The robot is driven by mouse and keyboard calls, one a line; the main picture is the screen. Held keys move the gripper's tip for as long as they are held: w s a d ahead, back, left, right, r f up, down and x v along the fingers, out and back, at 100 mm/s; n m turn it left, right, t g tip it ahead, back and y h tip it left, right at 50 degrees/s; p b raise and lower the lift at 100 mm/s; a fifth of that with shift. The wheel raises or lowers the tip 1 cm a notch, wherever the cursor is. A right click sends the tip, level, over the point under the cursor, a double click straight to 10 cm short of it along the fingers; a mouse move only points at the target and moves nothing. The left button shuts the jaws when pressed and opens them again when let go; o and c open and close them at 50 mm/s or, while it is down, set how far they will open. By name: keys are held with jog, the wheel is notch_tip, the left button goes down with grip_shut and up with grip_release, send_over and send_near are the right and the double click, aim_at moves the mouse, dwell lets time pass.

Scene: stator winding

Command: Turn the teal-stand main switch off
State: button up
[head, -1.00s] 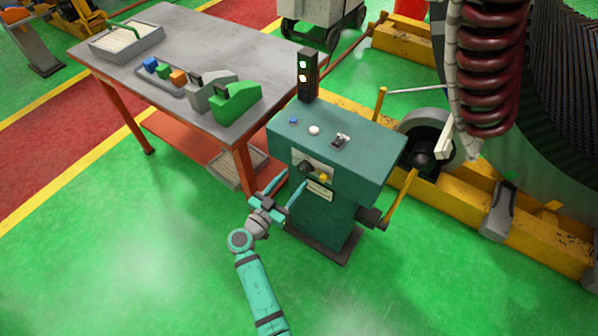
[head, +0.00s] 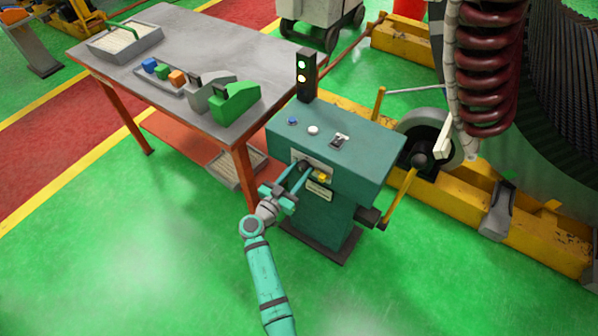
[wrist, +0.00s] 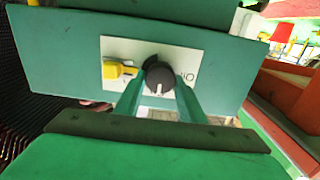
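The teal stand (head: 375,155) is in the middle of the head view. Its main switch is a black round knob (wrist: 158,78) on a pale plate on the front face, with a white pointer line toward the bottom of the wrist view. A yellow tab (wrist: 120,69) sits just left of the knob. My gripper (head: 303,168) is at this plate, its teal fingers close on both sides of the knob, with little or no gap; it appears shut on it. The fingers partly hide the plate.
The stand's top carries a blue button (head: 292,120), a white button (head: 313,130), a small toggle (head: 340,140) and a lit signal tower (head: 306,75). A grey workbench (head: 190,55) stands left. A yellow lever (head: 402,195) is at the right. Green floor in front is open.

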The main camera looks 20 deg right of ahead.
jog(key=shift+n, duration=0.4)
jog(key=n, duration=0.2)
jog(key=shift+w+a+n, duration=0.1)
jog(key=shift+n, duration=0.3)
jog(key=n, duration=0.5)
jog(key=shift+w, duration=0.1)
jog(key=n, duration=0.5)
jog(key=shift+a+f, duration=0.1)
jog(key=n, duration=0.4)
jog(key=shift+w+f, duration=0.1)
jog(key=shift+n, duration=0.3)
jog(key=o, duration=1.1)
jog(key=shift+c, duration=0.2)
